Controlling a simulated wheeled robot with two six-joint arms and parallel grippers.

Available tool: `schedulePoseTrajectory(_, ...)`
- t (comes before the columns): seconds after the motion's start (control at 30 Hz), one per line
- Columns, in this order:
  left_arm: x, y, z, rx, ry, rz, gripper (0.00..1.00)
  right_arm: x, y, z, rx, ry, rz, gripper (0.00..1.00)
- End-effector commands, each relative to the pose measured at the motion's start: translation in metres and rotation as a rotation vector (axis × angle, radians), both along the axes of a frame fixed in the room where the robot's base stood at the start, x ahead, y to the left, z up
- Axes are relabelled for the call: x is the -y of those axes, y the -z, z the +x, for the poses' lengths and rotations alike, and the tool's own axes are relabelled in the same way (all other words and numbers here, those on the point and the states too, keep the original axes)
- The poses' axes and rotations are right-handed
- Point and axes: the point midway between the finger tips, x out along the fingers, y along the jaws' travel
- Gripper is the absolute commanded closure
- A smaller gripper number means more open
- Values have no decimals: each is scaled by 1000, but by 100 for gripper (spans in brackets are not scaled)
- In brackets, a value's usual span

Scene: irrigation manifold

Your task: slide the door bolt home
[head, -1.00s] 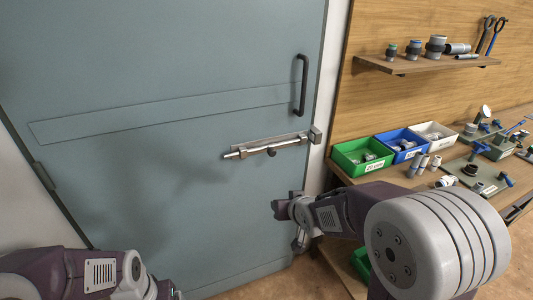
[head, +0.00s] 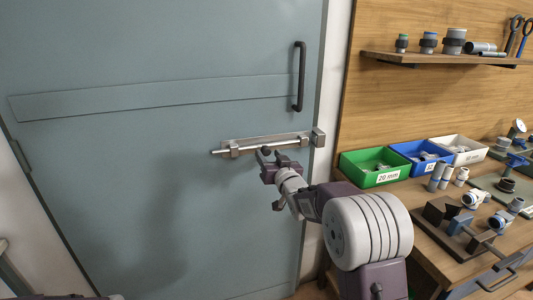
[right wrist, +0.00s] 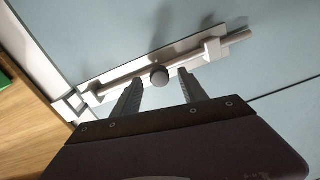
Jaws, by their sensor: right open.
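The door bolt (head: 290,141) is a silver rod on a metal plate across the grey-blue door (head: 150,190). It also shows in the right wrist view (right wrist: 125,82). Its dark round knob (right wrist: 159,76) stands out from the rod. The keeper (head: 318,137) is a metal block at the door's right edge. The rod's tail sticks out past the guide at the far end from the keeper. My right gripper (right wrist: 159,84) is open, its fingertips on either side of the knob, with gaps visible. In the head view the right gripper (head: 277,160) partly covers the bolt. My left gripper is out of view.
A black door handle (head: 300,76) is above the bolt. To the right, a wooden bench holds a green bin (head: 374,168), a blue bin (head: 420,157), a white bin (head: 458,150) and fittings. A shelf (head: 440,60) hangs above. The door face left of the bolt is clear.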

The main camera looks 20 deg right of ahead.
Motion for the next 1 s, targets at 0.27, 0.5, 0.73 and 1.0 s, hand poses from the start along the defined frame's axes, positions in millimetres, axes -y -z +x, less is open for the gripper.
schedulePoseTrajectory(0.27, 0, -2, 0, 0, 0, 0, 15, -2, 0, 28, 0, 0, 1, 50)
schedulePoseTrajectory(0.5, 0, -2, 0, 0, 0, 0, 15, -2, 0, 28, -1, 0, 0, 55)
schedulePoseTrajectory(0.73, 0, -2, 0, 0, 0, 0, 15, -2, 0, 28, 0, 0, 0, 100)
schedulePoseTrajectory(1.0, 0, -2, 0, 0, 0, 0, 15, -2, 0, 28, 0, 0, 0, 100)
